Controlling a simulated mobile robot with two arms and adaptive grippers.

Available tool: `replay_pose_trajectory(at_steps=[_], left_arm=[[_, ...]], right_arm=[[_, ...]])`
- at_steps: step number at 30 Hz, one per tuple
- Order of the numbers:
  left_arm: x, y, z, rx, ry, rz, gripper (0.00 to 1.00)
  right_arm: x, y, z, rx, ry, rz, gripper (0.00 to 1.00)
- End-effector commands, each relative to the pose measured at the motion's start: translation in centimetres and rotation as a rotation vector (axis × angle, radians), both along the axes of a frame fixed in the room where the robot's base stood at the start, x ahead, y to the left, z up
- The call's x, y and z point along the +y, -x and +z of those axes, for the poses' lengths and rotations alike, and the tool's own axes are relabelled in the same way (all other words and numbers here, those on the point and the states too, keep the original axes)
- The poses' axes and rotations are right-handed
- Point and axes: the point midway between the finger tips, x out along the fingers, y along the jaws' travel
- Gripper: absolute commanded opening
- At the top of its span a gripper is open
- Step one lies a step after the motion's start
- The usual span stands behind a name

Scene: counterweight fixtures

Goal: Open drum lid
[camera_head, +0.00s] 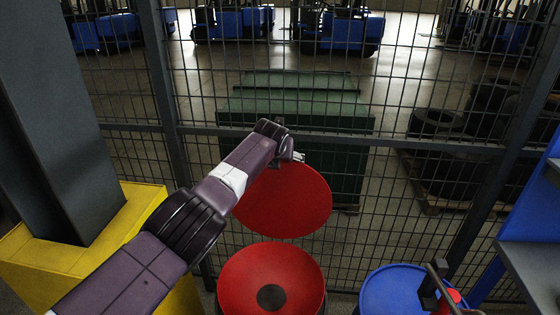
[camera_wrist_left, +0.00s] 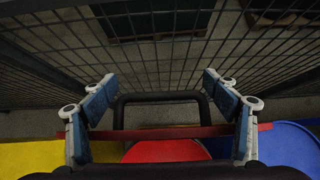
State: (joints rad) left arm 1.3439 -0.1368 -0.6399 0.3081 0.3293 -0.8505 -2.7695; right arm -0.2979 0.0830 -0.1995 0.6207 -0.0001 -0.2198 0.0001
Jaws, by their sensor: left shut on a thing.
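My left gripper (camera_head: 290,157) is shut on the black handle (camera_wrist_left: 160,97) of the drum lid, with a finger against each end of the handle in the left wrist view. The round red lid (camera_head: 284,203) is off the drum and held steeply tilted above and behind it. The lid shows edge-on as a red strip in the left wrist view (camera_wrist_left: 180,133). The red drum (camera_head: 250,270) stands below, with a dark round patch (camera_head: 271,297) in its middle. I cannot tell whether that patch is an opening. My right gripper is not in view.
A wire mesh fence (camera_head: 345,140) stands close behind the lid. A blue drum (camera_head: 385,291) with a small red part and a dark lever-like thing is to the right. A yellow block (camera_head: 95,262) and a grey post (camera_head: 55,120) are to the left.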

Motion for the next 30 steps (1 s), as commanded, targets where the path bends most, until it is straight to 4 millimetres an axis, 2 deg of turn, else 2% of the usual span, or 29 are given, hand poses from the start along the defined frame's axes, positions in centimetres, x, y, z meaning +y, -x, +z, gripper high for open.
replay_pose_trajectory(at_steps=[1,11,12,16,30], left_arm=[[-0.02,0.64,-1.59,0.031,0.003,0.004,0.36],[-0.02,0.65,-1.59,0.032,0.005,0.006,0.36],[-0.02,0.65,-1.59,0.032,0.005,0.006,0.83],[0.05,0.63,-1.59,0.031,0.005,0.008,0.97],[0.28,0.48,-1.33,0.025,0.002,0.008,0.97]], right_arm=[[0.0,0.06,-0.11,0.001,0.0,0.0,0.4],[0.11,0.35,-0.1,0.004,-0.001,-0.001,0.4],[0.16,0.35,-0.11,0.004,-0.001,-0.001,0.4],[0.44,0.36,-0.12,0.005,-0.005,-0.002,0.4],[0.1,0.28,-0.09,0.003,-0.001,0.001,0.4]])
